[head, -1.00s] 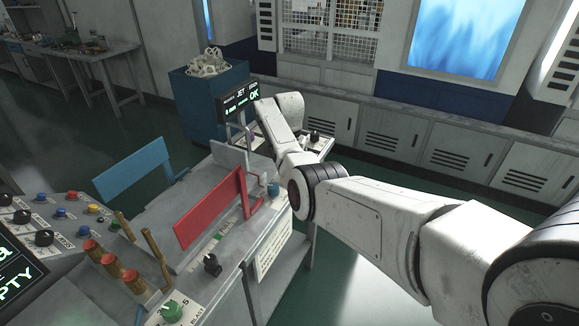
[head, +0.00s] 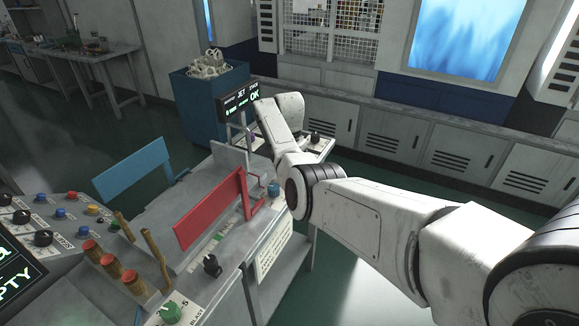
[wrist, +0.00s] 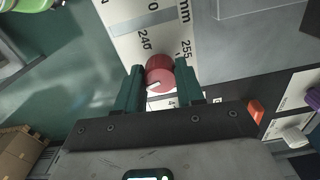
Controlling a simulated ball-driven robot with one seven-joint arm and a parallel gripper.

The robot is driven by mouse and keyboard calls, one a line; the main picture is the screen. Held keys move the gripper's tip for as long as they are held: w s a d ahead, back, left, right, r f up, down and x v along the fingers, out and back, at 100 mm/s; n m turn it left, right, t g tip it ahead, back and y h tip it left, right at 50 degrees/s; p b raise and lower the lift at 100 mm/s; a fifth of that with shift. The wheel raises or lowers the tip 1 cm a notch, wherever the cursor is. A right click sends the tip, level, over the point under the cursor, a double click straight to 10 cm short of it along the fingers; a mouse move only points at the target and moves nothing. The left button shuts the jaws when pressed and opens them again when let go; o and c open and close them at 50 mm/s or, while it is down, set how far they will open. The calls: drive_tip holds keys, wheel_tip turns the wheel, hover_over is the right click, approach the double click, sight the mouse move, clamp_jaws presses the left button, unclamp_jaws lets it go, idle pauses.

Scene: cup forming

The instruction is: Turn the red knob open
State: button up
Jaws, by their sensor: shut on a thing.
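The red knob (wrist: 160,73) is round with a pale pointer mark and sits on a white label plate in the wrist view. My gripper (wrist: 161,88) has its two dark green fingers on either side of the knob, shut on it. The pointer mark faces the lower left of the picture. In the head view my arm reaches over the far right end of the grey bench, and the red knob and fingertips are hidden behind it.
A white plate (wrist: 142,30) with printed numbers surrounds the knob. An orange switch (wrist: 256,111) and a white knob (wrist: 295,137) lie to the right.

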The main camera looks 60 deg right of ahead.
drive_tip(key=o, duration=1)
drive_tip(key=shift+o, duration=0.2)
wheel_tip(320, 180, up, 11)
drive_tip(key=b, duration=0.2)
drive_tip(key=shift+f, duration=0.1)
